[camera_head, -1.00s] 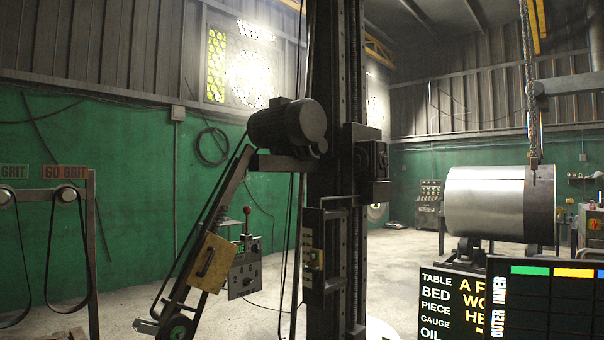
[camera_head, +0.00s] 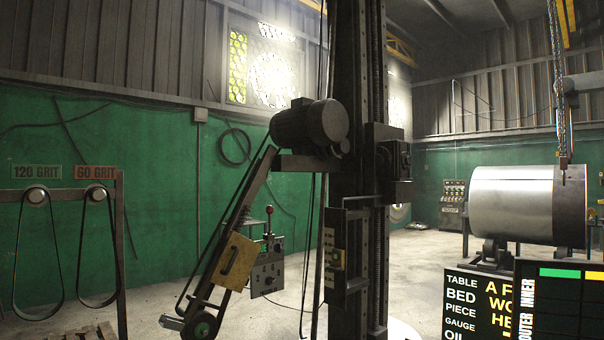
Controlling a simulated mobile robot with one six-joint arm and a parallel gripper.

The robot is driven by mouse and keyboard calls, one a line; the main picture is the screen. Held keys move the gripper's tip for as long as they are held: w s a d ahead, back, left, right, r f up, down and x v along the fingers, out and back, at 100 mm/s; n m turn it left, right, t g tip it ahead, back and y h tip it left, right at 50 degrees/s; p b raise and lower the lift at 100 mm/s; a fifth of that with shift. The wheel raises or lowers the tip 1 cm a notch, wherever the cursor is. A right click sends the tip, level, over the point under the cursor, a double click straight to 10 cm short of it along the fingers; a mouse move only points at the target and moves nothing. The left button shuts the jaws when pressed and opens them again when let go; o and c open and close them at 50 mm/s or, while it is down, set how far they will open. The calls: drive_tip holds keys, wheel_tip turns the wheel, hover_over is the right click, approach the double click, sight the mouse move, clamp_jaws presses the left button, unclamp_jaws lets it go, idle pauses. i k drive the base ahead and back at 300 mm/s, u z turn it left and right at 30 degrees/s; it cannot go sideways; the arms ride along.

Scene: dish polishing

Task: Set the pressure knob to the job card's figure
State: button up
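A small grey control box (camera_head: 267,279) with several small knobs hangs beside the belt arm, left of the dark machine column (camera_head: 357,190). A red-topped lever (camera_head: 269,210) stands above it. The box is too small here to read any knob's setting, and I cannot tell which knob is for pressure. No job card with a readable pressure figure shows. A black board (camera_head: 478,305) at the lower right lists TABLE, BED, PIECE, GAUGE and OIL; its right part is cut off by another panel. My gripper is not in view.
A motor (camera_head: 309,127) and slanted belt arm (camera_head: 240,225) with a yellow plate (camera_head: 235,261) are on the column. A belt rack (camera_head: 119,240) marked 120 GRIT and 60 GRIT stands left. A large metal drum (camera_head: 512,205) is at right. Bare concrete floor lies between.

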sight(269, 281)
drive_tip(key=i, duration=0.85)
drive_tip(key=z, duration=0.05)
